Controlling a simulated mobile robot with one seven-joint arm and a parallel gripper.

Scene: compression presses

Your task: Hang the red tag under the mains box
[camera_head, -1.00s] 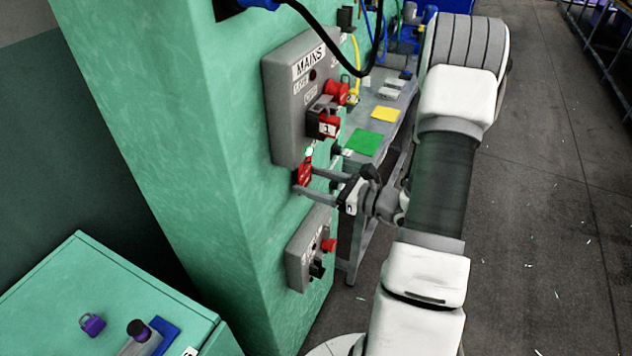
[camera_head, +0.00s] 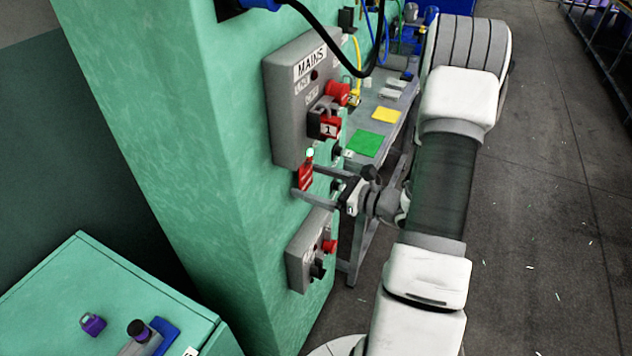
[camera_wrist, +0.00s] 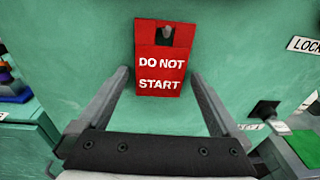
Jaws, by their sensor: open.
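The red tag (camera_head: 306,177), marked DO NOT START, hangs upright against the green machine wall, just below the grey mains box (camera_head: 290,105). In the wrist view the tag (camera_wrist: 161,72) faces me, with a small peg (camera_wrist: 167,32) showing in the slot at its top. My gripper (camera_head: 308,184) is open, with one finger on each side of the tag. In the wrist view my gripper (camera_wrist: 160,88) shows gaps between both fingers and the tag's edges.
A red padlock marked 1 (camera_head: 329,127) is on the mains box. A smaller grey box (camera_head: 311,250) with a red knob is below my gripper. A black cable (camera_head: 340,55) loops past the mains box. A bench (camera_head: 380,115) stands behind; open floor lies right.

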